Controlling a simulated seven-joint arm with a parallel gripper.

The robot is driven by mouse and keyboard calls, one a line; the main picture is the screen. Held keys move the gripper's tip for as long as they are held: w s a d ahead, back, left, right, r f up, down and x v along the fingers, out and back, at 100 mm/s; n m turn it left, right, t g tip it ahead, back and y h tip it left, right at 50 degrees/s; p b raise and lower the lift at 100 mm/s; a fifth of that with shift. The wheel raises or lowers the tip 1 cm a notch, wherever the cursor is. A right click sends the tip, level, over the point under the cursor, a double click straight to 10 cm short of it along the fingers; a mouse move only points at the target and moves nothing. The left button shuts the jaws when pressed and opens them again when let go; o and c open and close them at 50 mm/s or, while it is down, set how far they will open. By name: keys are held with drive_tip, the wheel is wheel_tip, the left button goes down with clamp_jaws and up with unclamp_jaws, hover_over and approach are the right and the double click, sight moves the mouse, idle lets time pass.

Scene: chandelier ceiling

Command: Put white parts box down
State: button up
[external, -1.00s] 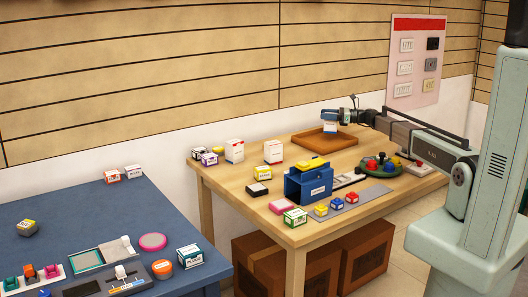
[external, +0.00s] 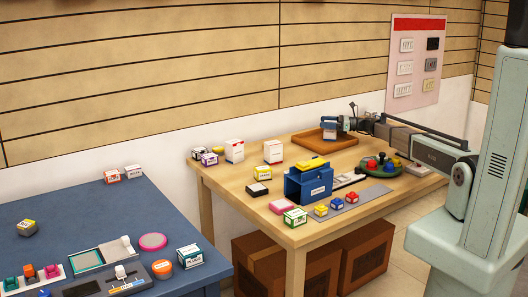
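The white parts box (external: 329,135) is a small white box with a bluish upper part, seen in the external view over the wooden tray (external: 306,141) at the back of the wooden table. My gripper (external: 332,124) is above the box, pointing down, and appears shut on it. The box is low inside the tray's outline. I cannot tell whether its bottom touches the tray floor. The fingertips are small and partly hidden.
White boxes (external: 273,152) stand left of the tray. A blue bin (external: 308,184) with a yellow item on top stands in front of it. A green round holder (external: 380,167) with coloured knobs is to the right. The tray's left part is empty.

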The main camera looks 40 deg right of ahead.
drive_tip(key=shift+r, duration=0.15)
drive_tip(key=v, duration=0.7)
drive_tip(key=shift+s+d, duration=0.2)
drive_tip(key=shift+s, duration=0.05)
drive_tip(key=shift+r, duration=0.1)
